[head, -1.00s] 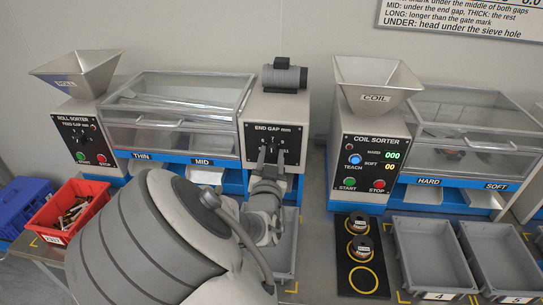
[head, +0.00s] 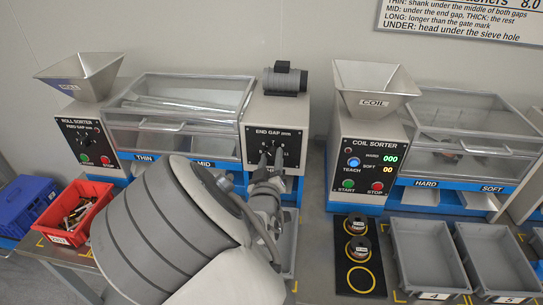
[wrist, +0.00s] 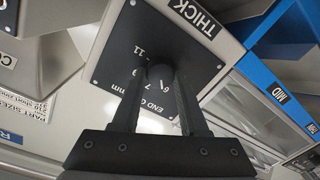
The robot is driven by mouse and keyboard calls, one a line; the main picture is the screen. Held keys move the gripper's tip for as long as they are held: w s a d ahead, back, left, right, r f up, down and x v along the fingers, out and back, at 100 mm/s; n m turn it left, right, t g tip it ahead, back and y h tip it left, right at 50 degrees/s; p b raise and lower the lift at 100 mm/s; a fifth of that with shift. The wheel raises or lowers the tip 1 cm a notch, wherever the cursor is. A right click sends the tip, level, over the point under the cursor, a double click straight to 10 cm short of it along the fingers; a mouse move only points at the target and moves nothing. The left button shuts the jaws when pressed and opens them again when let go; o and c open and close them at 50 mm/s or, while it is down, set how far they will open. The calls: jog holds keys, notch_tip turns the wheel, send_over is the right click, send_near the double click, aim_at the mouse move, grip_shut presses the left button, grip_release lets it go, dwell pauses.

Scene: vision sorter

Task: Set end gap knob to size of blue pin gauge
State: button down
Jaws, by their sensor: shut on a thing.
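The END GAP knob (wrist: 161,74) is a dark round knob on a black dial plate (wrist: 122,55) with white numbers, seen in the wrist view. The plate is also in the head view (head: 262,140), on the front of the roll sorter's right housing. My gripper (wrist: 160,88) is shut on the knob, one finger on each side. In the head view my gripper (head: 271,160) reaches up to the plate and hides part of it. The fingers hide part of the scale, so the exact setting cannot be read. I cannot make out a blue pin gauge in either view.
The FEED GAP panel (head: 87,142) is on the left of the roll sorter. A red bin (head: 92,215) with small parts and a blue bin (head: 25,205) stand at left. The coil sorter (head: 368,165) and grey trays (head: 425,270) are at right.

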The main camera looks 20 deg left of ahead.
jog(key=shift+n+p, duration=0.3)
jog(key=shift+n, duration=0.6)
jog(key=shift+c, duration=2.2)
grip_release()
jog(key=shift+s, duration=0.15)
jog(key=v, duration=1.7)
jog(key=shift+p, duration=0.45)
